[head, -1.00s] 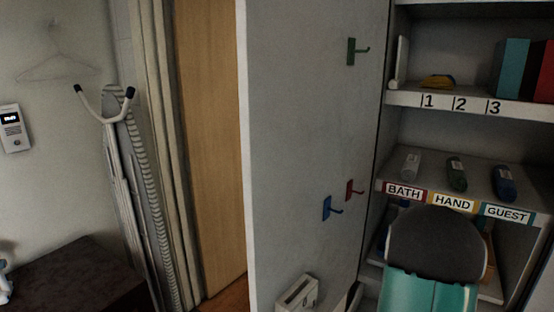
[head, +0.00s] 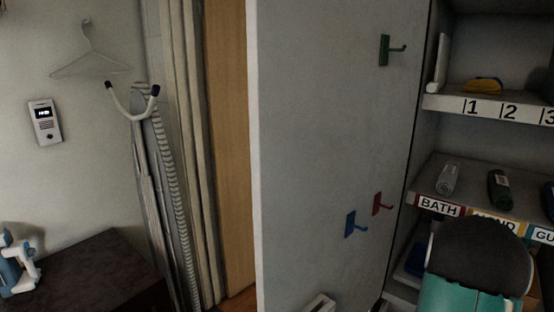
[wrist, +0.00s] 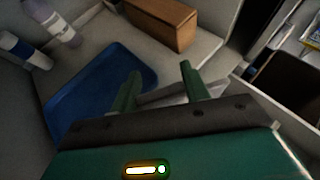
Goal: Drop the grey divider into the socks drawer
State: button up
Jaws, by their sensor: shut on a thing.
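In the wrist view my gripper (wrist: 160,72) has two green fingers, one on each side of a thin, pale grey strip, which appears to be the grey divider (wrist: 172,94). The gripper is shut on it. Much of the divider is hidden by the fingers and the dark gripper body. It is held above a pale shelf, near its edge. The socks drawer cannot be made out with certainty in either view. In the head view only my teal and dark arm part shows, at the lower right, and the fingers are hidden.
A blue tray (wrist: 95,88) and a brown box (wrist: 160,22) lie on the shelf below my gripper. The head view shows a white door panel (head: 325,130) with hooks, labelled shelves (head: 482,104), an ironing board (head: 155,190) and a dark tabletop (head: 95,275).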

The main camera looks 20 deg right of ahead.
notch_tip(320, 180, down, 3)
jog(key=shift+a+f, duration=0.1)
jog(key=shift+a, duration=0.05)
jog(key=o, duration=1.1)
jog(key=shift+c, duration=0.2)
jog(key=shift+a, duration=0.1)
